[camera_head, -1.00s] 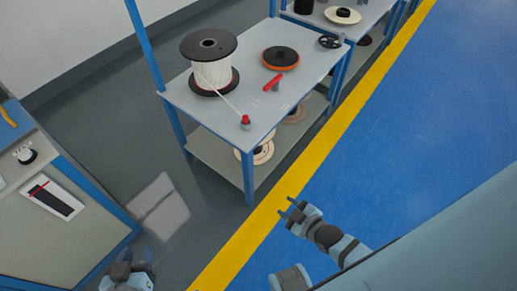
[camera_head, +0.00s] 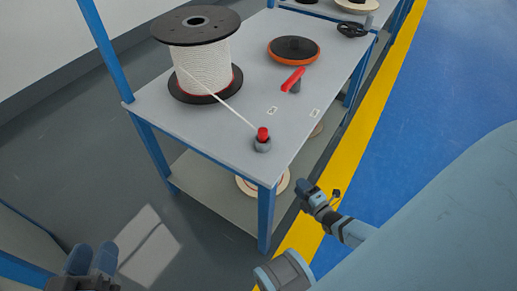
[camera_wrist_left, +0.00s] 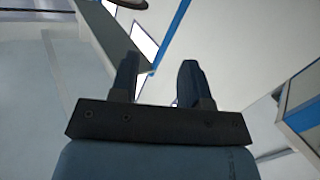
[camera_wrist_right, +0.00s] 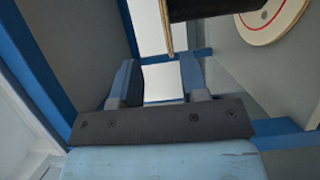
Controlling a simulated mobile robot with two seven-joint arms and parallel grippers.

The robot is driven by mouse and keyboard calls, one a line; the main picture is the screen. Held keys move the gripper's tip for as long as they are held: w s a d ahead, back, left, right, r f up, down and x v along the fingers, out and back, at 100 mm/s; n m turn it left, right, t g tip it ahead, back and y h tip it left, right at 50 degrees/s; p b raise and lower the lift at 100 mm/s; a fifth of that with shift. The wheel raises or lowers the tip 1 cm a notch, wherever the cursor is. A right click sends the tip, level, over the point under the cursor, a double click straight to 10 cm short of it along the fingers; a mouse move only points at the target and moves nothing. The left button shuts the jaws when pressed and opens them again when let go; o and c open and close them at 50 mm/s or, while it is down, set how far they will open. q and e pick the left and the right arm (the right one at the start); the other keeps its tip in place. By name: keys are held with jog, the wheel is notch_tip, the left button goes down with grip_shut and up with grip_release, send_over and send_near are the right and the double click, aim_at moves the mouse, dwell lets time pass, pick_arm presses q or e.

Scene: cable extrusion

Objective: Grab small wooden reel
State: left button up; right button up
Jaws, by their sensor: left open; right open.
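A pale wooden reel (camera_head: 250,186) is on the lower shelf of the workbench, partly hidden by the tabletop and the front leg. In the right wrist view, a wooden disc with a red ring and a dark cylinder (camera_wrist_right: 270,18) shows at the top right, cut off by the frame. My right gripper (camera_head: 309,192) is beside the front leg, to the right of the reel. It is open and empty, and its fingers also show in the right wrist view (camera_wrist_right: 158,80). My left gripper (camera_head: 92,260) is open and empty at the lower left, away from the bench.
The tabletop (camera_head: 210,125) holds a large black spool of white cable (camera_head: 207,65), an orange and black reel (camera_head: 294,50), a red-handled tool (camera_head: 293,80) and a red-topped fitting (camera_head: 262,140). The blue leg (camera_head: 266,218) stands close to my right gripper. Blue floor is free on the right.

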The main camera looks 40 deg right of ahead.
jog(key=w+b, duration=0.2)
jog(key=w, duration=0.2)
jog(key=w+b, duration=0.2)
jog(key=w, duration=0.2)
jog(key=w+f+b, duration=0.1)
jog(key=w+b, duration=0.1)
jog(key=w, duration=0.2)
jog(key=shift+w+d+f, duration=0.1)
jog(key=shift+w+d, duration=0.15)
jog(key=shift+w, duration=0.05)
jog(key=shift+w+b, duration=0.3)
jog(key=shift+w, duration=0.2)
pick_arm(q)
jog(key=w+a+m+t, duration=0.1)
jog(key=m, duration=0.1)
jog(key=w+a+m+t+h, duration=0.1)
jog(key=w+m, duration=0.1)
jog(key=shift+r, duration=0.1)
pick_arm(e)
jog(key=shift+r, duration=0.25)
grip_shut()
